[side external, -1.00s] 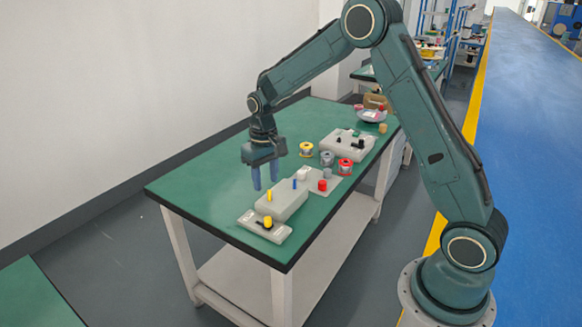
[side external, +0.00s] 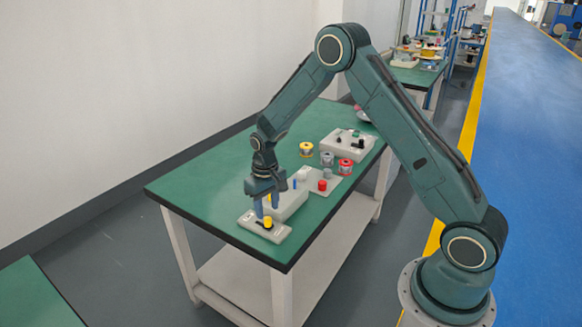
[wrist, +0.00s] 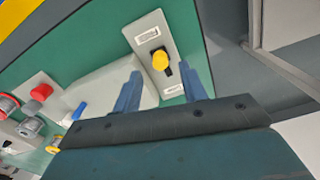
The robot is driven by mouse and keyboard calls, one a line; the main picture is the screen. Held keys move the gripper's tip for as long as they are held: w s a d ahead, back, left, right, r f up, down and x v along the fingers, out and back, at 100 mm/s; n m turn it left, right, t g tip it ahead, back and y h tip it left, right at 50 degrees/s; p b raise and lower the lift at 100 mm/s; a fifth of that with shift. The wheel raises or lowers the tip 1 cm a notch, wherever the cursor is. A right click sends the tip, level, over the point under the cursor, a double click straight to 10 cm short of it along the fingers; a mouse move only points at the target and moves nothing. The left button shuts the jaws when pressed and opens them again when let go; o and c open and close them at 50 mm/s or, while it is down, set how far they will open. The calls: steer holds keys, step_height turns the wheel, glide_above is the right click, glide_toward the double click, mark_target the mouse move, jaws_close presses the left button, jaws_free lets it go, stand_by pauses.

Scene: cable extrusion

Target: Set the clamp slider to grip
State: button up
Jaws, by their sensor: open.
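The clamp slider is a yellow knob (side external: 267,222) on a light grey plate (side external: 281,235) at the near end of the green table. In the wrist view the yellow knob (wrist: 160,60) sits in a dark slot on the plate (wrist: 146,26), which has a label at each end. My gripper (side external: 267,213) is above the plate, close to the knob. Its blue fingers (wrist: 162,85) are apart and empty, and the knob shows beyond and between them. In the side view I cannot tell whether a finger touches the knob.
A grey box (side external: 290,206) stands right beside the plate, with a blue peg (wrist: 79,111) on it. Further back are a red button (side external: 322,185), several spools (side external: 345,167) and another control box (side external: 348,144). The table's left part is clear.

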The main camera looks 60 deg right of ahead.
mark_target(268, 219)
steer(key=shift+f, duration=2.05)
steer(key=shift+c, duration=0.2)
jaws_close()
